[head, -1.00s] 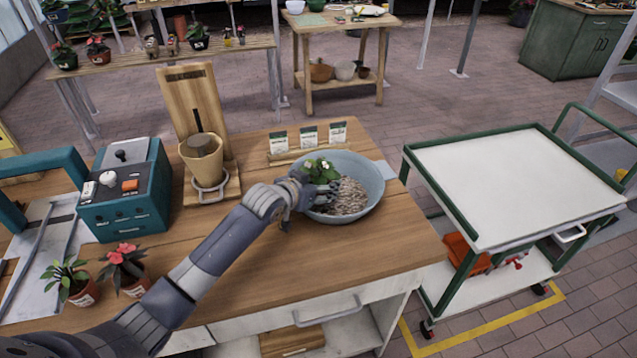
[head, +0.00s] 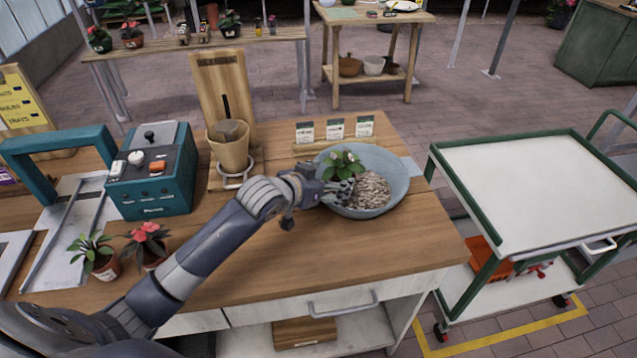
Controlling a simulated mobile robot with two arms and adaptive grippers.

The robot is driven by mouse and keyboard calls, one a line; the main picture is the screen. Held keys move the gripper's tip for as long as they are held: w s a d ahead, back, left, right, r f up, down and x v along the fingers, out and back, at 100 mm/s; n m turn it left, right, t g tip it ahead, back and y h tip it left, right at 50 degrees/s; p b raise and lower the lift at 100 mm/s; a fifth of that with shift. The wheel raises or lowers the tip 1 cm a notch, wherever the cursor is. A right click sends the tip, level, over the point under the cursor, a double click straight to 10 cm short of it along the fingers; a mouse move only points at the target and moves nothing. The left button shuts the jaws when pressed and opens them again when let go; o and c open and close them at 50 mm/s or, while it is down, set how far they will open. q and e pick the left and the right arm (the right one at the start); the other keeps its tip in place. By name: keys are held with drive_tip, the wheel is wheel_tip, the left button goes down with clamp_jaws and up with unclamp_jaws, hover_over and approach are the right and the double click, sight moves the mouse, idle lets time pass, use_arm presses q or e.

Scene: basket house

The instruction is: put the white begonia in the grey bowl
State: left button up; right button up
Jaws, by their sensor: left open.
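The white begonia (head: 343,162), green leaves with small white flowers, is inside the grey bowl (head: 398,170) at its left side. Its pot or roots are hidden. The bowl also holds pale brown gravel-like material (head: 368,191). My left gripper (head: 338,192) is at the bowl's left rim, just below the begonia's leaves in the picture. It is open; its fingers overlap the plant's base, and I cannot tell whether they touch it. My right gripper is out of view.
Seed packets (head: 336,129) stand behind the bowl. The table front is clear. A green-framed cart (head: 530,190) stands at the right.

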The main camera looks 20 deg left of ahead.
use_arm(q)
drive_tip(key=v, duration=0.4)
drive_tip(key=shift+s+r, duration=0.15)
drive_tip(key=shift+s, duration=0.05)
idle(0.3)
